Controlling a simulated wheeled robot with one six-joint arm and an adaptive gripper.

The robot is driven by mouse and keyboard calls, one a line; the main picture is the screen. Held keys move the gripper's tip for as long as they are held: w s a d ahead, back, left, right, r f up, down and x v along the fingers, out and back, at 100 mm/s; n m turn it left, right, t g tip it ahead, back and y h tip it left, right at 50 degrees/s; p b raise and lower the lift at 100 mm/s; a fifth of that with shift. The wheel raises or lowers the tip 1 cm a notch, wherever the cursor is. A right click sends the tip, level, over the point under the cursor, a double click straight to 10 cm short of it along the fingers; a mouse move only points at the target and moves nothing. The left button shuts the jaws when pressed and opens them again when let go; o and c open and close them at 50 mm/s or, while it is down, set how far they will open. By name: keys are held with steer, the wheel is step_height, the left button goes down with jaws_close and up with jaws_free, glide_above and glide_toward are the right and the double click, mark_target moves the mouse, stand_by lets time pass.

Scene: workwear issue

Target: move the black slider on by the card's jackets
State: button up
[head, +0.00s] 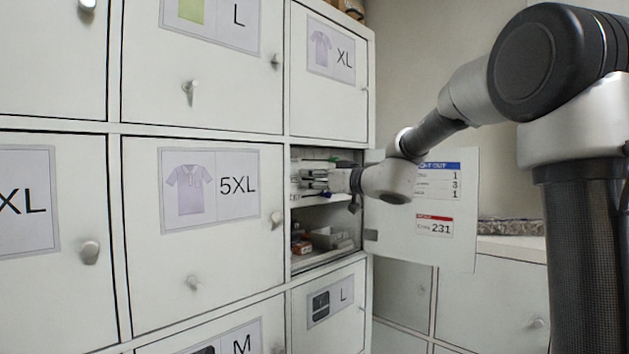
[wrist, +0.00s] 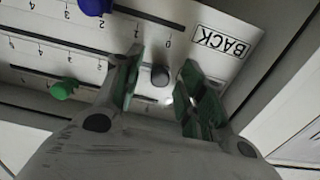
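The black slider (wrist: 160,75) is a dark round knob on a pale board (wrist: 215,65) marked with upside-down numbers and the word BACK in the wrist view. My gripper (wrist: 159,86) is open, with one green-padded finger on each side of the knob and a visible gap to each. The number at the knob is hidden by the fingers. In the head view my gripper (head: 315,181) reaches into the open locker compartment; the slider cannot be made out there. The card (head: 437,181), blue-headed, hangs on the open door with the figures 1, 3 and 1; its row words are too small to read.
A blue slider knob (wrist: 95,6) and a green one (wrist: 64,88) sit left of my fingers. The open door (head: 400,235) stands right of the compartment and also bears a red-headed label (head: 434,226) reading 231. Small boxes (head: 325,238) lie on the lower shelf.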

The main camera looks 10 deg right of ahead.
steer(key=shift+c, duration=0.5)
jaws_close()
steer(key=w+d, duration=0.6)
steer(key=d, duration=0.2)
steer(key=shift+w+d, duration=0.2)
steer(key=shift+d, duration=0.2)
steer(key=shift+o, duration=0.5)
jaws_free()
steer(key=v, duration=1.2)
